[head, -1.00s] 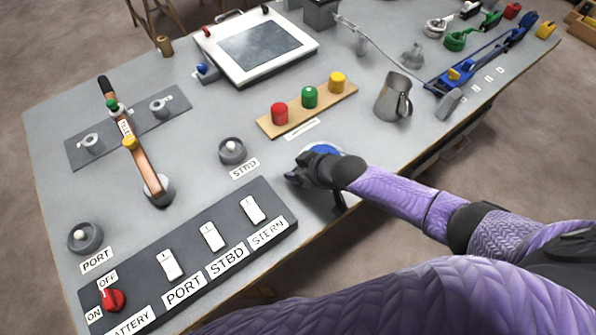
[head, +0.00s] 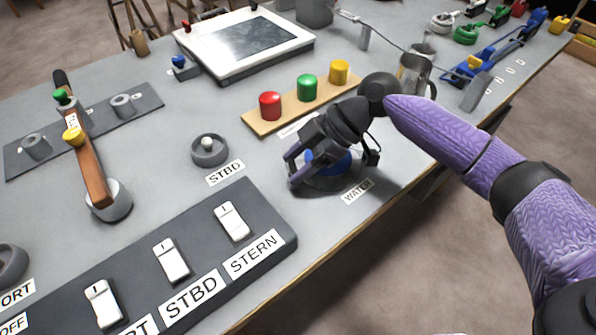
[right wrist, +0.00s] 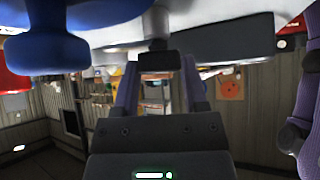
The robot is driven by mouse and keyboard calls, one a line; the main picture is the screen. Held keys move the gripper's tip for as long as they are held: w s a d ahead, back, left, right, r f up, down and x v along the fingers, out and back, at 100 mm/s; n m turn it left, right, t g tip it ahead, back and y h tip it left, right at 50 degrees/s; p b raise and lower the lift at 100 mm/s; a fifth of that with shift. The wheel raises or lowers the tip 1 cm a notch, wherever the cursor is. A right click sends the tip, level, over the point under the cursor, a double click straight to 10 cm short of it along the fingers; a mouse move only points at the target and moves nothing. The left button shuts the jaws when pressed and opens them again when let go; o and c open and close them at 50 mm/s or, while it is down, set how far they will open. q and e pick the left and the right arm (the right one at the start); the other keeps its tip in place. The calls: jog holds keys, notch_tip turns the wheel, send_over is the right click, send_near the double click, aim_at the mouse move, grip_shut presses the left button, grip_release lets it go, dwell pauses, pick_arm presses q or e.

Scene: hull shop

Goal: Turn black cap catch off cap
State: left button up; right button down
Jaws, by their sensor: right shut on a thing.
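The blue cap (head: 340,162) sits on a dark round base by the WATER label (head: 357,191) near the table's front edge. My right gripper (head: 294,168) reaches down over its left side, and its fingers partly cover it. In the right wrist view the two fingers (right wrist: 160,75) close on a small black piece, the black cap catch (right wrist: 158,58), under a pale surface. A blue part (right wrist: 75,45), seemingly of the cap, fills the upper left there. The catch is hidden by the gripper in the head view. My left gripper is out of view.
A STBD knob (head: 209,150) is left of the gripper. A switch panel (head: 270,225) lies in front. A wooden strip (head: 262,124) with red, green and yellow buttons and a metal jug (head: 412,75) stand behind, close to my right arm.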

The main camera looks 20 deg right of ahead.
jog(key=n+g, duration=0.1)
jog(key=n+g+b, duration=0.1)
jog(key=shift+w+f+n+b, duration=0.1)
jog(key=shift+f+n+b, duration=0.1)
jog(key=shift+n+b, duration=0.1)
jog(key=shift+a+r+n+g+b, duration=0.1)
jog(key=shift+n+g+b, duration=0.45)
jog(key=shift+n, duration=0.25)
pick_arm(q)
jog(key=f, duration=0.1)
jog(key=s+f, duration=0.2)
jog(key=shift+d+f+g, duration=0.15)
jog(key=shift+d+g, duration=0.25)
pick_arm(e)
jog(key=shift+n+g+h, duration=0.3)
jog(key=shift+n+g, duration=0.05)
jog(key=shift+n, duration=0.05)
jog(key=shift+r, duration=0.1)
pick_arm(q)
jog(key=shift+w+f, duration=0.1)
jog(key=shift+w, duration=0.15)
